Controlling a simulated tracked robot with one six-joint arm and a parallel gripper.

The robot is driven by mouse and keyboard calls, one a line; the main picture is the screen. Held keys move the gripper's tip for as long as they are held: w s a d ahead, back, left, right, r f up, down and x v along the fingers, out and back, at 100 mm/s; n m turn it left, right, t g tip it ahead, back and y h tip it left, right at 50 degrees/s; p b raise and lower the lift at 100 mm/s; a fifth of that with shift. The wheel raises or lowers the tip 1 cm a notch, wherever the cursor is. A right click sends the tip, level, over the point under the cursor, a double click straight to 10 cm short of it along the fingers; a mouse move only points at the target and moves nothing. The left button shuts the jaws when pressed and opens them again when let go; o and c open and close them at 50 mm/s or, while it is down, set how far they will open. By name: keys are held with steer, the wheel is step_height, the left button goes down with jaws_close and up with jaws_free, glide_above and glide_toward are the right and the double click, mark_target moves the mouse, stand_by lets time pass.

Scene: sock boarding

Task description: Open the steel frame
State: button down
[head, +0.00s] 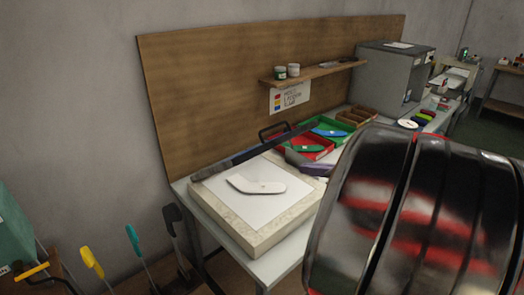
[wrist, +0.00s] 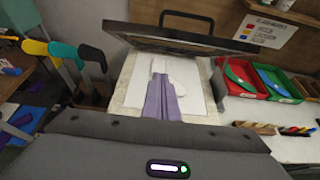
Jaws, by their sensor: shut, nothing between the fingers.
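The dark steel frame (head: 252,153) stands raised along the far side of the pale press base (head: 262,243), seen nearly edge on, with its black handle (head: 272,130) behind it. In the wrist view the frame (wrist: 180,38) spans above the far end of the base (wrist: 128,94). A flat white sock form (head: 256,185) lies on the white pad (head: 270,206). My gripper (wrist: 159,66) is shut and empty, its purple fingers pointing over the pad toward the frame. In the head view the gripper (head: 300,160) is partly hidden by my arm; whether it touches the frame is unclear.
A red tray (head: 308,148) and a green tray (head: 330,134) with forms stand beyond the base. A wooden back panel (head: 205,90) and shelf (head: 313,73) rise behind. Yellow (head: 91,262) and teal (head: 134,240) handled tools stand left of the table.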

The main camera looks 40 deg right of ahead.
steer(key=w+a, duration=0.1)
steer(key=w, duration=1)
steer(key=shift+w+f, duration=0.35)
steer(key=shift+f, duration=0.1)
